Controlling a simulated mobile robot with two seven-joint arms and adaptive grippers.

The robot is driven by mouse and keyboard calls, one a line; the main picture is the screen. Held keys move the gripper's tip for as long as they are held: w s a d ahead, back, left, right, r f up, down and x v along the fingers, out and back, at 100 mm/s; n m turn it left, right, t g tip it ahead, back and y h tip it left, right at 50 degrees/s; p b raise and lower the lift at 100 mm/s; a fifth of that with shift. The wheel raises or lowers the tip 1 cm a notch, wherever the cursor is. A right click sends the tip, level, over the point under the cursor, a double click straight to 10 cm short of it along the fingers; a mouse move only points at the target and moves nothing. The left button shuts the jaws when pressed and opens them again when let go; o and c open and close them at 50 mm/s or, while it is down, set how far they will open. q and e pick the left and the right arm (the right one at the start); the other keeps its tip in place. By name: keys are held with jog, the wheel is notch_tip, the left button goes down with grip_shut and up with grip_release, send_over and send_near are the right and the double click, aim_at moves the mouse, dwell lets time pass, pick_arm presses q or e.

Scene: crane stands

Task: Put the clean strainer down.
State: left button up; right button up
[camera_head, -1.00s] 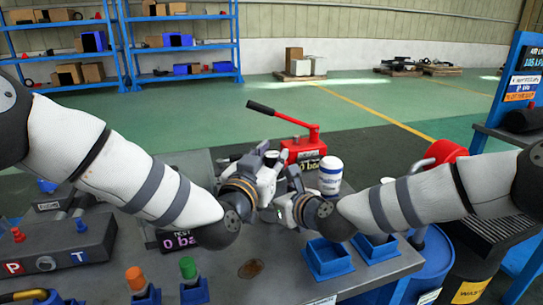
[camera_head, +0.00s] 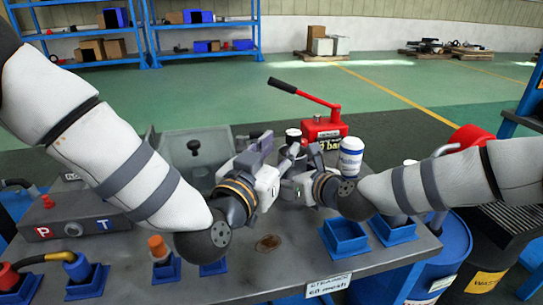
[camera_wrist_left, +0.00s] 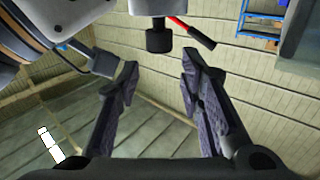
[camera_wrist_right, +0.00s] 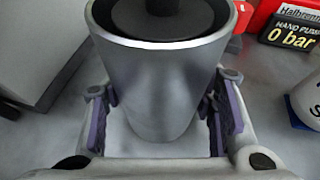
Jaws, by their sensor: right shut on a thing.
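A silver metal cylinder with a dark round centre (camera_wrist_right: 160,85) stands between the fingers of my right gripper (camera_wrist_right: 163,112). The gripper is shut on it; I cannot tell whether this is the strainer. In the head view its dark top (camera_head: 293,134) shows above my right gripper (camera_head: 298,175). My left gripper (camera_head: 262,170) is close beside it on the left. In the left wrist view the left fingers (camera_wrist_left: 158,80) are apart with nothing between them. A dark cylindrical piece (camera_wrist_left: 158,36) shows beyond the fingertips. No mesh strainer can be made out elsewhere.
A red hand pump (camera_head: 325,128) and a white-blue can (camera_head: 350,157) stand behind the right gripper. Two blue square holders (camera_head: 345,236) (camera_head: 393,231) sit at the bench's front right, near a strainer label (camera_head: 328,284). A grey tank (camera_head: 170,150) is at back left.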

pick_arm(q)
jog(key=v, duration=0.4)
jog(key=shift+s, duration=0.25)
pick_arm(e)
jog(key=o, duration=1.4)
jog(key=shift+o, duration=0.2)
